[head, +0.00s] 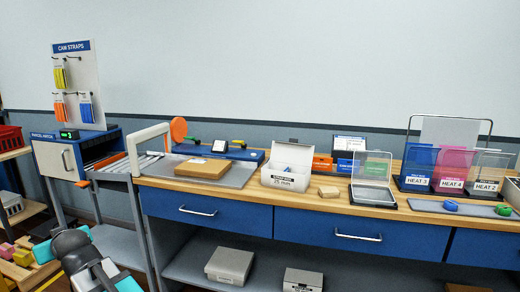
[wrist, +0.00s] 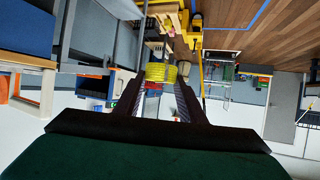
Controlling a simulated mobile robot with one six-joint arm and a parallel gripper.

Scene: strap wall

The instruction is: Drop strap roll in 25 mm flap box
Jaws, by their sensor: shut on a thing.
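My gripper (wrist: 160,84) is in the wrist view, its dark fingers shut on a yellow strap roll (wrist: 161,72). The roll sits between the fingertips, with a busy background behind it. The white flap box (head: 285,178), labelled 25 mm, stands on the wooden bench in the head view. Its flap is raised at the back and something blue shows inside. In the head view my arm is at the lower left, well away from the box; the gripper and roll cannot be made out there.
A brown flat box (head: 203,168) lies left of the flap box. A white frame (head: 150,142) rises at the bench's left end. A strap board (head: 78,85) stands further left.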

